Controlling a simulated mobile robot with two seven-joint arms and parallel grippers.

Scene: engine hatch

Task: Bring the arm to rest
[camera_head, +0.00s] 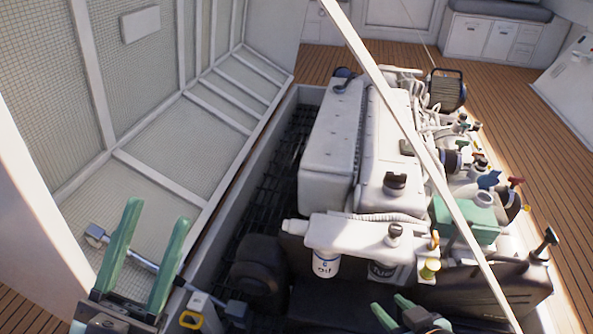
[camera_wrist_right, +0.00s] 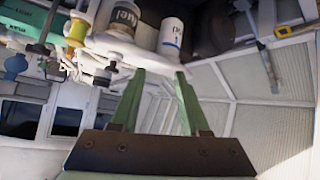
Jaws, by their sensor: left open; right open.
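My left gripper (camera_head: 156,212) is open in the head view at the lower left, its two green fingers pointing up in front of the raised hatch. Nothing shows between its fingers; a thin metal rod with a square end passes behind them. My right gripper (camera_head: 388,306) is at the bottom edge of the head view, mostly cut off, just in front of the engine bay. In the right wrist view my right gripper (camera_wrist_right: 160,74) is open, with its green fingers apart and nothing held between them.
The white engine (camera_head: 335,140) fills the bay, with an oil filter (camera_head: 326,262) at its front. The raised hatch (camera_head: 175,110) stands at the left. A pale diagonal strut (camera_head: 395,105) crosses above the engine. Wooden floor (camera_head: 530,150) is clear at the right.

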